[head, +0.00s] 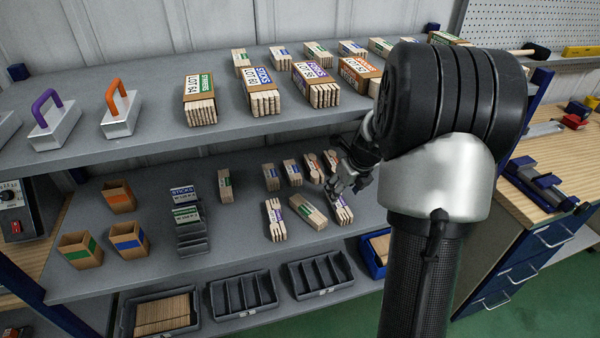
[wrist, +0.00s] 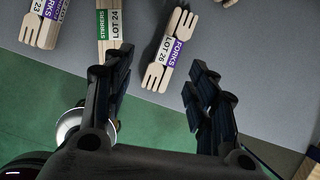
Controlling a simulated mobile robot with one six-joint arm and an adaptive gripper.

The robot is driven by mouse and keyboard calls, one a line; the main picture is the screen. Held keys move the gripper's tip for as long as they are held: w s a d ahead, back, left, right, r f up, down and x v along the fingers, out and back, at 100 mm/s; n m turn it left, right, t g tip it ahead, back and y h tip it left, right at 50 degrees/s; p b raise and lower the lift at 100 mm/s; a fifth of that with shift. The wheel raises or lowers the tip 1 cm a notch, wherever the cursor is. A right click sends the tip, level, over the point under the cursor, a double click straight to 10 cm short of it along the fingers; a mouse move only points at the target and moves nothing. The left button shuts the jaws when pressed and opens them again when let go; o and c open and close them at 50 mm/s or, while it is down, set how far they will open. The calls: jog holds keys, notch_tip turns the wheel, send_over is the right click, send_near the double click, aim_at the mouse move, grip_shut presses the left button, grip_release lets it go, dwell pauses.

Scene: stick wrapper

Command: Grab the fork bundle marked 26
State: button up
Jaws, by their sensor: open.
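The fork bundle marked 26 (wrist: 170,46) has a white and purple FORKS label and light wooden tines at its ends. In the wrist view it lies tilted on the grey shelf, ahead of and between the two fingers of my gripper (wrist: 158,82). The gripper is open and empty. In the head view my gripper (head: 347,184) is over the lower shelf, close above the fork bundle at the right (head: 343,212), and hides part of it. Whether the fingers touch the bundle cannot be told.
A stirrer bundle marked 24 (wrist: 112,22) lies close to the left finger. Another fork bundle, marked 23 (wrist: 43,24), lies further left. More bundles (head: 270,177) stand behind on the lower shelf (head: 240,260). The upper shelf (head: 150,135) holds larger bundles above.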

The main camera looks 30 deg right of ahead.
aim_at(339, 201)
jog(key=f, duration=0.1)
jog(key=d+f+m, duration=0.1)
jog(key=w+d+f+m+b, duration=0.1)
jog(key=f, duration=0.1)
jog(key=shift+w, duration=0.1)
jog(key=b+x, duration=0.2)
jog(key=x, duration=0.3)
jog(key=shift+w+f, duration=0.1)
jog(key=shift+f, duration=0.05)
jog(key=shift+c, duration=0.6)
